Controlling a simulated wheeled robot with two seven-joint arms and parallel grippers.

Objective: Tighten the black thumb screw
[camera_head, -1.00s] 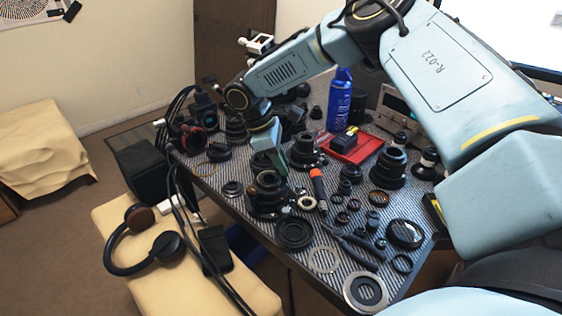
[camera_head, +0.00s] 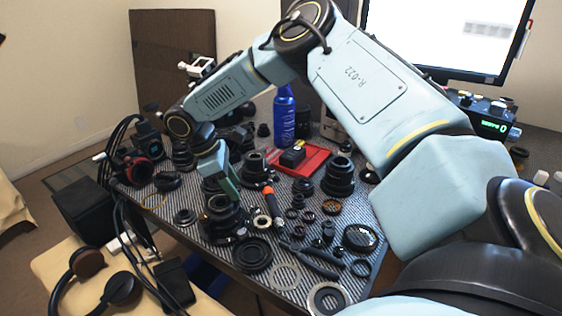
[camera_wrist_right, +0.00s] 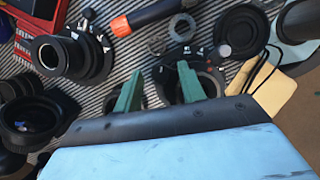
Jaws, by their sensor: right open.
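My right gripper (camera_head: 224,186) reaches down over a black lens assembly (camera_head: 225,222) near the table's left edge. In the right wrist view, its two green fingers (camera_wrist_right: 160,68) stand apart with a clear gap. The black lens assembly (camera_wrist_right: 200,77) lies beyond and partly behind the fingers, with small white marks on its rim. I cannot tell whether the fingers touch it. I cannot make out the black thumb screw for certain; it is too small or hidden among the black parts. My left gripper is not in view.
A red tray (camera_head: 315,158) and a blue spray can (camera_head: 284,118) stand farther back. Several black lens rings and caps crowd the patterned table. Headphones (camera_head: 88,262) lie on a tan surface at the lower left.

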